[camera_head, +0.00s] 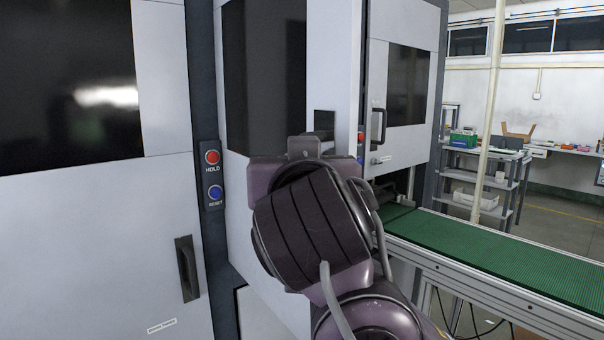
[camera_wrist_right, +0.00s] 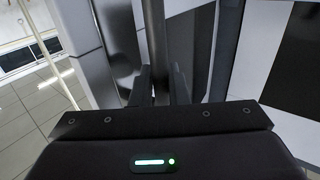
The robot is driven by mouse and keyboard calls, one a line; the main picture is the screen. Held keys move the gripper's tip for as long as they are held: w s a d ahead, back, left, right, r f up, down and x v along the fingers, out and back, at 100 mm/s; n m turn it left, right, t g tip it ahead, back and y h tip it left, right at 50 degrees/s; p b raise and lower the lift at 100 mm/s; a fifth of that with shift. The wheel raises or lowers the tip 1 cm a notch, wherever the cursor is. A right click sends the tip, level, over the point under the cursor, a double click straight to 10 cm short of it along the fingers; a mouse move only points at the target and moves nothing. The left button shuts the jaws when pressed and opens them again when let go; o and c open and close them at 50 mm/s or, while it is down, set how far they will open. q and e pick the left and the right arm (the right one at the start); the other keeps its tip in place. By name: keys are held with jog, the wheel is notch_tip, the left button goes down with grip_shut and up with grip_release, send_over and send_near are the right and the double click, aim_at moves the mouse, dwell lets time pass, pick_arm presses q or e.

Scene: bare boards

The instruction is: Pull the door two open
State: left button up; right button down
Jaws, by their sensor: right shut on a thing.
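The middle white door (camera_head: 335,60), with a dark window, is at the centre of the head view, its right part crossed by my right arm. It looks angled out from the cabinet front, but how far it stands open is hard to tell. In the right wrist view a dark upright handle bar (camera_wrist_right: 156,45) runs down between the fingers of my right gripper (camera_wrist_right: 160,88), which is shut on it. In the head view my wrist hides the grip and most of the handle. My left gripper is not in view.
A shut white door with a black handle (camera_head: 187,268) is at left, beside a post with a red HOLD button (camera_head: 212,157) and a blue RESET button (camera_head: 215,192). Another door with a handle (camera_head: 378,127) is farther right. A green conveyor (camera_head: 500,255) runs along the right.

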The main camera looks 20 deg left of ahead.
jog(key=shift+s+a+r, duration=0.1)
jog(key=shift+s+a, duration=0.15)
jog(key=shift+s, duration=0.05)
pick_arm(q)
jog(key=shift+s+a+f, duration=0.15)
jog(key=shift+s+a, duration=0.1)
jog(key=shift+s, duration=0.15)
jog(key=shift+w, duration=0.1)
pick_arm(e)
jog(key=c, duration=1.5)
grip_release()
jog(key=shift+a, duration=0.1)
pick_arm(q)
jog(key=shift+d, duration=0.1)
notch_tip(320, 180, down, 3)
jog(key=b, duration=0.3)
pick_arm(e)
jog(key=v, duration=0.7)
jog(key=shift+s+d, duration=0.25)
